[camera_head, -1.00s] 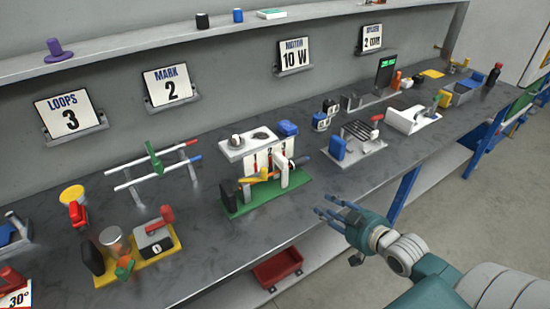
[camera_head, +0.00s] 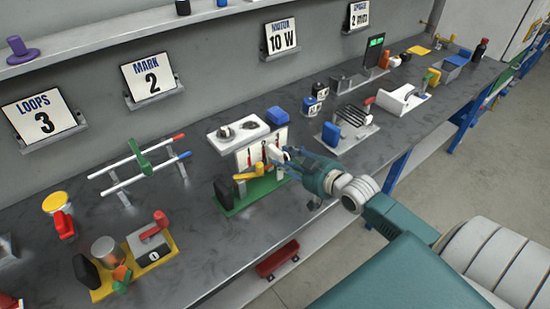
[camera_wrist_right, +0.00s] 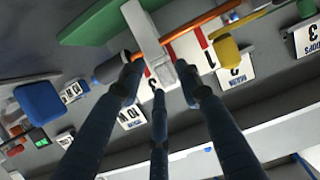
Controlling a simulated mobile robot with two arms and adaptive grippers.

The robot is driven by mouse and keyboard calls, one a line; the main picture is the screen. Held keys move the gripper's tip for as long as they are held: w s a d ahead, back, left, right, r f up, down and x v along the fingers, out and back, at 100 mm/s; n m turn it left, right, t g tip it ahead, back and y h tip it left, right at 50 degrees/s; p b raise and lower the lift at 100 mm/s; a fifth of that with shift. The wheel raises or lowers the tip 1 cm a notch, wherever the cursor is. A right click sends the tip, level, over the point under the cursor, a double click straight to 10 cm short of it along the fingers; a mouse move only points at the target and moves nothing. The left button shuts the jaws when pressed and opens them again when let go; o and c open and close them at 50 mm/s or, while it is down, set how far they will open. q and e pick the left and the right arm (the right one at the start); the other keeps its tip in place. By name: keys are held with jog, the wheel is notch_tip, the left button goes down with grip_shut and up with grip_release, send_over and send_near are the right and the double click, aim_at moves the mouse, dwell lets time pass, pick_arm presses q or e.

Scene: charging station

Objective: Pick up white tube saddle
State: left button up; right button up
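The white tube saddle (camera_head: 276,150) stands upright on the green base (camera_head: 236,205) on the workbench, partly hidden by my gripper. In the right wrist view the saddle (camera_wrist_right: 146,35) is a white upright block with an orange rod (camera_wrist_right: 195,20) passing by it. My right gripper (camera_head: 288,160) is at the saddle from the front right. In the right wrist view its dark fingertips (camera_wrist_right: 160,80) are spread on both sides of the saddle's near end. I see no clear grip, and contact is hard to tell. My left gripper is in neither current view.
A yellow piece (camera_head: 252,173) and a black block (camera_head: 223,195) sit on the same green base. A white block with round knobs (camera_head: 238,131) and a blue block (camera_head: 277,116) stand behind. A blue-and-grey rack fixture (camera_head: 352,122) is to the right. A red bin (camera_head: 277,260) lies below the bench.

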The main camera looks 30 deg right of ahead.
aim_at(277, 152)
jog(key=shift+w+r, duration=0.25)
jog(key=shift+w, duration=0.6)
jog(key=w, duration=0.2)
jog(key=shift+w+a+f+p, duration=0.1)
jog(key=shift+w+p, duration=0.2)
jog(key=shift+p, duration=0.1)
jog(key=shift+w+f, duration=0.2)
jog(key=shift+w, duration=0.15)
jog(key=shift+w+f, duration=0.1)
jog(key=shift+f, duration=0.05)
jog(key=c, duration=0.7)
pick_arm(q)
jog(key=shift+w+a+r, duration=0.15)
jog(key=shift+w+r, duration=0.5)
jog(key=shift+w, duration=0.1)
pick_arm(e)
grip_shut()
